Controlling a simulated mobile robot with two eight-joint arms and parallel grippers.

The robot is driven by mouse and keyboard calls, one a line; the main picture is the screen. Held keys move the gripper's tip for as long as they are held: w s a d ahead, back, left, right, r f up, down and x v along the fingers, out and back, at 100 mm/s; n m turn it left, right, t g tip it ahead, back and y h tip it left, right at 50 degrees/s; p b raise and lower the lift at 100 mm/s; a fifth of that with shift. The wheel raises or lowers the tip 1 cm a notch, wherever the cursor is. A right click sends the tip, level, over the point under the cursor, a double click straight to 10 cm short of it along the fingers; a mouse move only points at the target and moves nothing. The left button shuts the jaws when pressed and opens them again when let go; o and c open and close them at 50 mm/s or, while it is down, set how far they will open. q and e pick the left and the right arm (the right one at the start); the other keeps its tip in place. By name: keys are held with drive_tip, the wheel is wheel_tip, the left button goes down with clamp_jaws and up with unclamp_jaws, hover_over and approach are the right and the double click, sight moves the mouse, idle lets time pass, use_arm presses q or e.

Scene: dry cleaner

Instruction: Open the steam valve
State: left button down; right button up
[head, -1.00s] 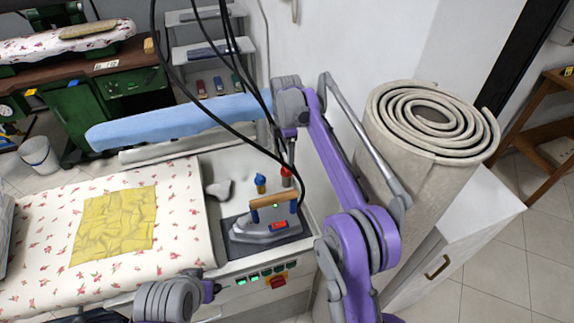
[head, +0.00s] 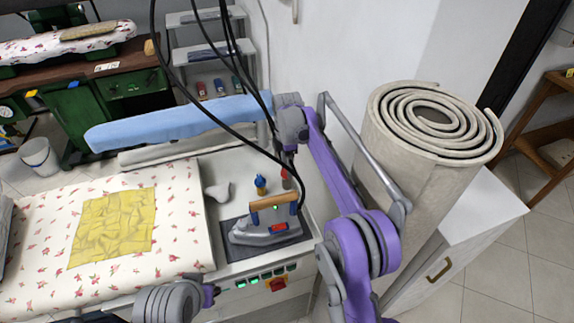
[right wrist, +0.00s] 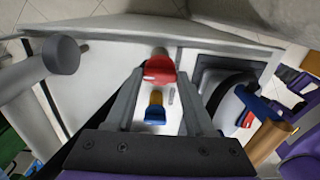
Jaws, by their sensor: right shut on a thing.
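Two small valves stand on the board behind the iron: one with a red knob (head: 285,173) and one with a blue knob (head: 260,181). My right gripper (head: 288,161) reaches down from above onto the red knob. In the right wrist view the red knob (right wrist: 159,70) sits between the fingertips of my right gripper (right wrist: 158,78), which is shut on it. The blue knob (right wrist: 155,114) shows nearer the camera, free of the fingers. Part of my left arm (head: 172,300) shows at the bottom of the head view; its finger state is unclear.
A steam iron (head: 268,222) with a wooden handle stands on a dark pad in front of the valves. Black cables hang close to my right arm. A yellow cloth (head: 113,226) lies on the floral board. A rolled felt (head: 410,165) stands to the right.

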clamp_jaws()
use_arm(q)
drive_tip(key=shift+r, duration=0.15)
use_arm(e)
drive_tip(key=shift+m, duration=0.4)
drive_tip(key=m+p, duration=0.1)
drive_tip(key=m, duration=0.1)
drive_tip(key=shift+r+m, duration=0.1)
drive_tip(key=shift+m, duration=0.3)
drive_tip(key=m, duration=0.4)
drive_tip(key=shift+p, duration=0.3)
drive_tip(key=m, duration=0.6)
use_arm(q)
drive_tip(key=shift+w+r+p, duration=0.2)
drive_tip(key=shift+w+r, duration=0.15)
drive_tip(key=shift+r, duration=0.4)
drive_tip(key=shift+w+r+p, duration=0.15)
drive_tip(key=shift+w+r, duration=0.15)
drive_tip(key=shift+r, duration=0.4)
use_arm(e)
drive_tip(key=shift+m, duration=2.1)
